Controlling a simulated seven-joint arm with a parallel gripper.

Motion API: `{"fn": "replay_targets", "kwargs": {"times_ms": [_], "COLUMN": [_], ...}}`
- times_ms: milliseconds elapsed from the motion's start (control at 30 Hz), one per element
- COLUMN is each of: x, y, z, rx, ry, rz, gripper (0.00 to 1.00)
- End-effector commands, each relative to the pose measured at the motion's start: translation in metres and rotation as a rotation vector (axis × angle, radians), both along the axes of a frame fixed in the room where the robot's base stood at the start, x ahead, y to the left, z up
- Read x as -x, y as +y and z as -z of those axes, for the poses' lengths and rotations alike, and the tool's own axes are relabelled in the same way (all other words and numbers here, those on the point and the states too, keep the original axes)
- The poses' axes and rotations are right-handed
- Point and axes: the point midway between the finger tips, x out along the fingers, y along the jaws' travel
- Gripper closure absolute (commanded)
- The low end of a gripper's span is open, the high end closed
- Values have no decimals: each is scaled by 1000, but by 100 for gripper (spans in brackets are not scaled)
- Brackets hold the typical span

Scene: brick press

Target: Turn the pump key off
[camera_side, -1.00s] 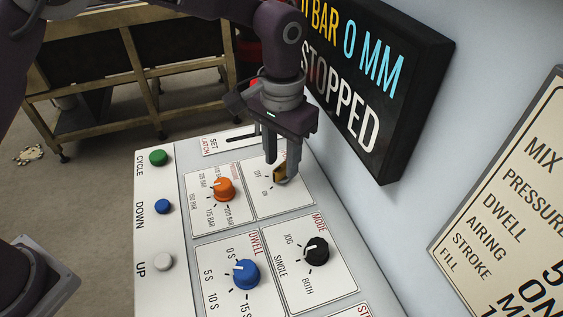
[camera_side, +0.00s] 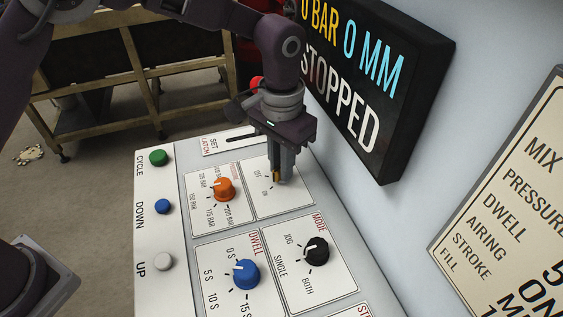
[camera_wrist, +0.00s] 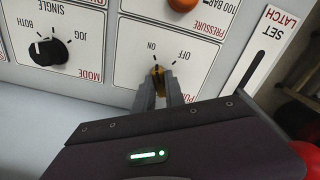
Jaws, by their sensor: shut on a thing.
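The pump key (camera_side: 277,176) is a small brass-yellow key on the panel square marked OFF and ON. In the wrist view the key (camera_wrist: 157,70) shows between the fingertips, below the ON and OFF marks. My gripper (camera_side: 282,178) is over the key with its fingers pointing down, shut on it; the gripper also shows in the wrist view (camera_wrist: 160,80). The fingers hide most of the key, so I cannot tell its exact angle. The display (camera_side: 350,75) reads 0 BAR, 0 MM, STOPPED.
The orange pressure knob (camera_side: 224,189) is left of the key. The black mode knob (camera_side: 316,251) and blue dwell knob (camera_side: 245,273) are nearer the camera. The latch slot (camera_side: 242,137) lies behind. The wall with the display rises close on the right.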

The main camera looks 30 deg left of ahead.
Motion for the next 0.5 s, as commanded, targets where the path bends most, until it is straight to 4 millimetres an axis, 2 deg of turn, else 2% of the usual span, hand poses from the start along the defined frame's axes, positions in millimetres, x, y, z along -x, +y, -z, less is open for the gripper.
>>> {"fn": "replay_targets", "kwargs": {"times_ms": [167, 500], "x": [0, 0], "y": [0, 1], "z": [-1, -1], "rx": [1, 0], "ry": [0, 0], "rz": [94, 401], "gripper": [100, 100]}}
